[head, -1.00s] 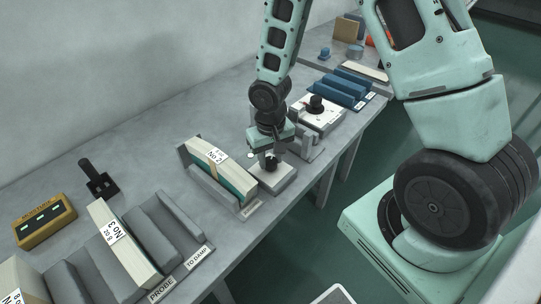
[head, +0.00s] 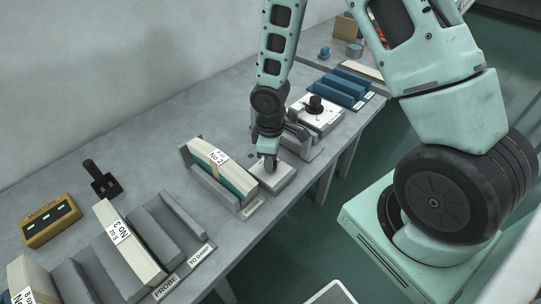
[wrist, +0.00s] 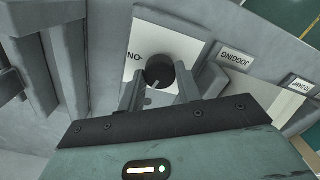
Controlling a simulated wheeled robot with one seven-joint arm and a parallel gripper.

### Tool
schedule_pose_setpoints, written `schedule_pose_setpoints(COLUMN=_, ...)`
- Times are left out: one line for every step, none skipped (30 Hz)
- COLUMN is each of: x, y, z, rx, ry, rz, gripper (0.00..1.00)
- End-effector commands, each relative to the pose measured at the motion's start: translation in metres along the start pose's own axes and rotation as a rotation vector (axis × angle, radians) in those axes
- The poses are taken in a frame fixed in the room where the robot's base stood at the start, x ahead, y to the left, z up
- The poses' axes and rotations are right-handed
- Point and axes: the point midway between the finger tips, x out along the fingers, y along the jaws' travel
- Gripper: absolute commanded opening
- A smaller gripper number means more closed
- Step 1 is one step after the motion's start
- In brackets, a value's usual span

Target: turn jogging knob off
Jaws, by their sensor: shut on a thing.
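The dark round jogging knob (wrist: 158,68) stands on a white plate (wrist: 175,40) in the wrist view, with a pale pointer mark on its near side. The letters "ON" (wrist: 133,57) are printed left of it, and a label "JOGGING" (wrist: 237,60) lies to the right. My gripper (wrist: 160,78) has one finger on each side of the knob and is shut on it. In the head view my gripper (head: 269,164) points down at the pale knob box (head: 280,180) and hides most of the knob.
Close left of the box, a grey rack (head: 206,182) holds a pale block labelled No 2 (head: 219,157). Behind my gripper stand a grey fixture (head: 303,138) and another white box with a black knob (head: 315,104). A yellow meter (head: 50,222) sits far left.

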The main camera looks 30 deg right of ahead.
Motion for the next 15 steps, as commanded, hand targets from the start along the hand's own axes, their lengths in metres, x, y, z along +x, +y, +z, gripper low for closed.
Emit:
schedule_pose_setpoints(x=-0.0012, y=0.0001, z=0.0001, rx=-0.034, ry=-0.001, rz=0.0, gripper=0.11)
schedule_pose_setpoints(x=-0.0011, y=0.0001, z=0.0001, rx=-0.055, ry=-0.001, rz=0.0, gripper=0.11)
schedule_pose_setpoints(x=-0.0011, y=0.0001, z=0.0001, rx=-0.081, ry=-0.001, rz=0.0, gripper=0.11)
schedule_pose_setpoints(x=-0.0011, y=0.0001, z=0.0001, rx=-0.1, ry=-0.001, rz=0.0, gripper=0.11)
schedule_pose_setpoints(x=-0.001, y=0.0001, z=0.0001, rx=-0.117, ry=-0.001, rz=0.0, gripper=0.11)
schedule_pose_setpoints(x=-0.001, y=0.0001, z=0.0001, rx=-0.139, ry=-0.001, rz=0.0, gripper=0.11)
schedule_pose_setpoints(x=-0.001, y=0.0002, z=0.0001, rx=-0.155, ry=-0.001, rz=0.0, gripper=0.11)
schedule_pose_setpoints(x=-0.0009, y=0.0002, z=0.0001, rx=-0.168, ry=-0.001, rz=0.0, gripper=0.11)
schedule_pose_setpoints(x=-0.0009, y=0.0003, z=0.0, rx=-0.186, ry=-0.001, rz=0.001, gripper=0.11)
schedule_pose_setpoints(x=-0.0009, y=0.0003, z=0.0, rx=-0.197, ry=0.0, rz=0.001, gripper=0.11)
schedule_pose_setpoints(x=-0.0009, y=0.0003, z=0.0, rx=-0.206, ry=0.0, rz=0.001, gripper=0.11)
schedule_pose_setpoints(x=-0.0008, y=0.0003, z=0.0, rx=-0.218, ry=0.0, rz=0.001, gripper=0.11)
schedule_pose_setpoints(x=-0.0008, y=0.0003, z=0.0, rx=-0.227, ry=0.0, rz=0.001, gripper=0.11)
schedule_pose_setpoints(x=-0.0008, y=0.0004, z=0.0, rx=-0.234, ry=0.0, rz=0.001, gripper=0.11)
schedule_pose_setpoints(x=-0.0007, y=0.0004, z=-0.0001, rx=-0.241, ry=0.0, rz=0.001, gripper=0.11)
